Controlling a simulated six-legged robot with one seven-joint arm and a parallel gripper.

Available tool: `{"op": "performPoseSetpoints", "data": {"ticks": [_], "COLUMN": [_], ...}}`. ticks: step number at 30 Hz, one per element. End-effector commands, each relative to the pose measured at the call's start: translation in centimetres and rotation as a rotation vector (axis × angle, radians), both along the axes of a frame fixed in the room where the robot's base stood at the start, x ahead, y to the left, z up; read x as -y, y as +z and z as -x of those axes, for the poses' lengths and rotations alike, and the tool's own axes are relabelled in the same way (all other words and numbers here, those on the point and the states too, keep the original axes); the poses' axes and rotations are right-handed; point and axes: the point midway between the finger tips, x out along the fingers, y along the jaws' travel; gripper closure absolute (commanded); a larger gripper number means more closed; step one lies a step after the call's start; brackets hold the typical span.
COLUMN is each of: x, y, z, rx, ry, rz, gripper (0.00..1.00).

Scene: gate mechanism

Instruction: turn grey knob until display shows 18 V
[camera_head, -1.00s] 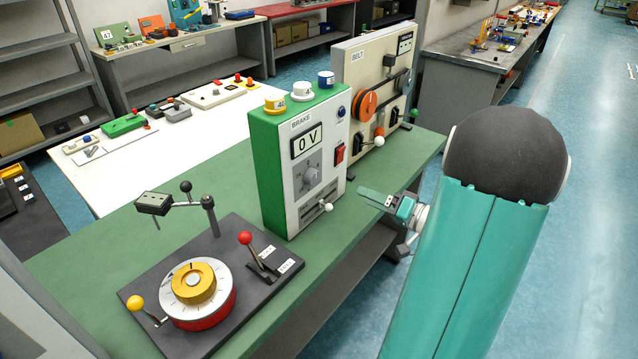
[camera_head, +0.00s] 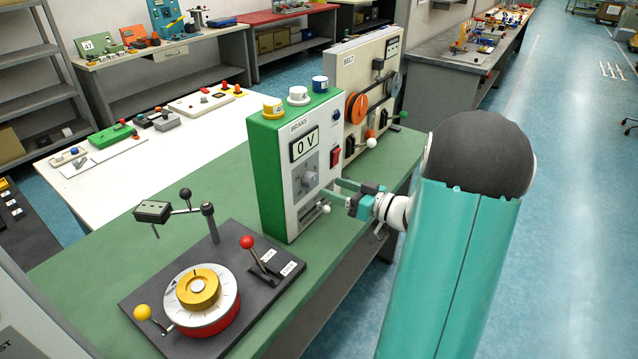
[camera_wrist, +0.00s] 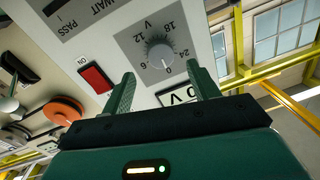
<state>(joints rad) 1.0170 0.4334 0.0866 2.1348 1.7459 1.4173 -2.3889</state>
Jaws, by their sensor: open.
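The grey knob (camera_head: 309,181) sits on a grey dial plate on the white front of the green BRAKE box. The display (camera_head: 305,144) above it reads 0 V. In the wrist view the knob (camera_wrist: 160,56) stands between my open finger ends, farther out along the view, with dial numbers such as 12, 18 and 24 around it. The pointer appears to face the 0 mark. My gripper (camera_head: 337,193) is open and empty in front of the panel, right of the knob. The wrist view also shows my gripper (camera_wrist: 161,74), with no visible contact on the knob.
A red switch (camera_head: 335,157) and a white-knobbed lever (camera_head: 325,209) share the panel. The BELT panel (camera_head: 354,72) stands behind to the right. A yellow-and-red dial base (camera_head: 203,293) with levers sits at front left. The green bench is bare between.

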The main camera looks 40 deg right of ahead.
Motion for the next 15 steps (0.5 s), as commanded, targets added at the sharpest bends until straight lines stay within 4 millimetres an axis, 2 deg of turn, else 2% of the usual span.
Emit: {"op": "performPoseSetpoints", "data": {"ticks": [6,10,15], "x": [-1.6,-2.2,-2.4], "y": [0.0,0.0,0.0], "z": [-3.5,-4.6,-4.9], "rx": [0.0,0.0,-0.001], "ry": [0.0,0.0,-0.003], "rz": [0.001,0.0,0.0], "gripper": [0.4,0.4,0.4]}}
